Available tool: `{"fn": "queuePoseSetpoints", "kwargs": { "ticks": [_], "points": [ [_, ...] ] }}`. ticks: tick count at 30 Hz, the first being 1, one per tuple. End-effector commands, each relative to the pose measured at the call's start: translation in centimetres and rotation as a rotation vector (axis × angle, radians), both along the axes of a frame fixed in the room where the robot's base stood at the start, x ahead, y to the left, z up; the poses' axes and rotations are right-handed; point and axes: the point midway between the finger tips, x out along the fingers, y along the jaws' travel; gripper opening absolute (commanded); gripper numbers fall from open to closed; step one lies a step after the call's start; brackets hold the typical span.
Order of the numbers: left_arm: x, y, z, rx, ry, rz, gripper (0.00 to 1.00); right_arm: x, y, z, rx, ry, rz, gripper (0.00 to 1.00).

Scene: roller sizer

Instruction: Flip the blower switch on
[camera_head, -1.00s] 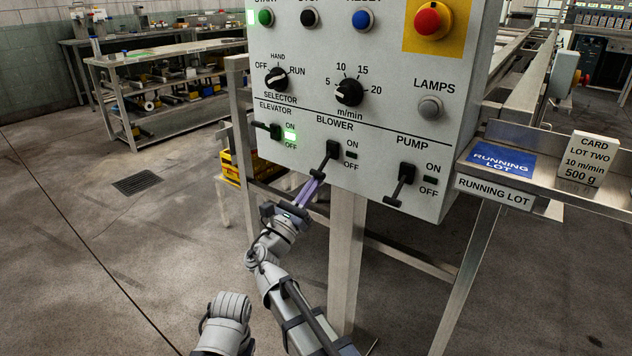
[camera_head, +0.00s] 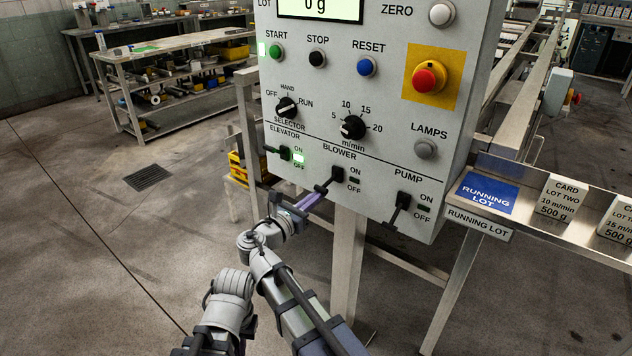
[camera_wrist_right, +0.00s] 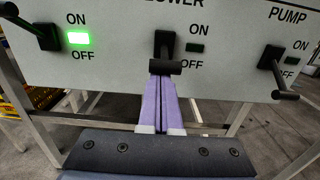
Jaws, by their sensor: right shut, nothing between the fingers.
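The blower switch (camera_head: 336,175) is a black lever on the grey control panel, under the BLOWER label. Its lever points down and out, and the small lamp (camera_head: 355,181) beside it is dark. In the right wrist view the blower switch (camera_wrist_right: 165,46) is straight ahead, its crossbar end hanging low. My right gripper (camera_head: 313,197) has its purple fingers shut and empty, tips at the lever's lower end. In the right wrist view the right gripper's tips (camera_wrist_right: 161,80) sit just under the crossbar; I cannot tell if they touch. My left gripper is not in view.
The elevator switch (camera_head: 285,153) is left of the blower, with a lit green lamp (camera_head: 299,158). The pump switch (camera_head: 401,203) is to the right, lever down. A tray with cards (camera_head: 563,198) juts out at right. The floor at left is clear.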

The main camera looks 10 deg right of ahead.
Motion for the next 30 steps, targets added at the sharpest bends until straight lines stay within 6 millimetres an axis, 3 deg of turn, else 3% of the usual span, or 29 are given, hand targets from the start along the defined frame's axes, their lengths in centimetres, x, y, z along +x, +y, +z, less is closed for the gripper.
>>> {"fn": "queuePoseSetpoints", "kwargs": {
  "ticks": [1,3,19,21,30],
  "points": [
    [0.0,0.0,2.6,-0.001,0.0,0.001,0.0,0.0,0.0,1.8,0.03,0.023,0.0,0.0],
    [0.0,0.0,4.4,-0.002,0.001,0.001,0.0,0.0,0.0,2.3,0.076,0.059,0.0,0.0],
    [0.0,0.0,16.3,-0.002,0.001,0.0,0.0,0.1,-0.1,5.4,0.405,0.315,-0.002,0.0],
    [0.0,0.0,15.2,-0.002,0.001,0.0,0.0,0.0,0.0,4.2,0.409,0.32,-0.001,0.0],
    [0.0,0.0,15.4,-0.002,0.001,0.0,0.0,0.0,0.0,4.6,0.406,0.317,-0.001,0.0]
  ]
}}
